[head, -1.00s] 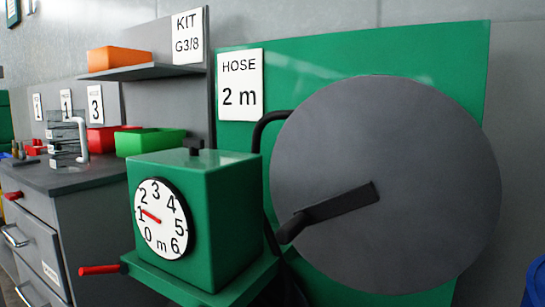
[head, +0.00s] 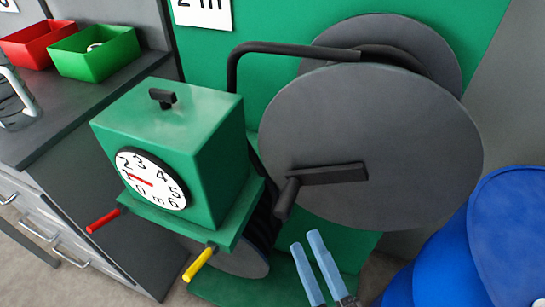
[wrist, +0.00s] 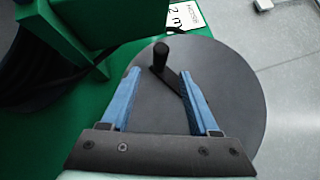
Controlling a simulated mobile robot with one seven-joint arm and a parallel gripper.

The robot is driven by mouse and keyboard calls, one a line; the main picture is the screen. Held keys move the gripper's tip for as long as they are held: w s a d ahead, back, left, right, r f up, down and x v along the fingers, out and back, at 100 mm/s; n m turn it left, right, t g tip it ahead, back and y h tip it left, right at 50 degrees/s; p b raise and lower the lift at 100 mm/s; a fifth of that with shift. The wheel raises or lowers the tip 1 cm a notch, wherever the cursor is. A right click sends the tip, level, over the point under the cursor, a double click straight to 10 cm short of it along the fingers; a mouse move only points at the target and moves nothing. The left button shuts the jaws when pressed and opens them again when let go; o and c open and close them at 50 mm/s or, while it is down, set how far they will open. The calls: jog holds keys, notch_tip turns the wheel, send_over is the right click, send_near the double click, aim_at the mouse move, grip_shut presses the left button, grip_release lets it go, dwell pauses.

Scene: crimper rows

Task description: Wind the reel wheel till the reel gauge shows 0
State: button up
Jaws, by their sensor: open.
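The reel wheel (head: 400,130) is a large dark grey disc in front of a green panel. Its black crank (head: 325,174) runs left from near the centre to a grip (head: 286,198) that sticks out toward me. The reel gauge (head: 152,180) is a white dial on a green box (head: 205,125), with its red needle near 1. My gripper (head: 307,240), with blue fingers, is open and empty below and right of the grip in the head view. In the wrist view the grip (wrist: 160,58) stands between and just beyond the fingertips; contact cannot be told.
A red lever (head: 103,220) and a yellow lever (head: 200,263) stick out below the gauge box. A black bent pipe (head: 290,47) runs above the reel. Blue rounded objects (head: 500,240) stand at the right. A grey bench with red and green bins (head: 95,53) is at the left.

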notch_tip(320, 180, up, 3)
jog(key=p, duration=0.2)
send_over(279, 184)
jog(key=s, duration=0.4)
jog(key=shift+w+r, duration=0.1)
grip_shut()
dwell(0.8)
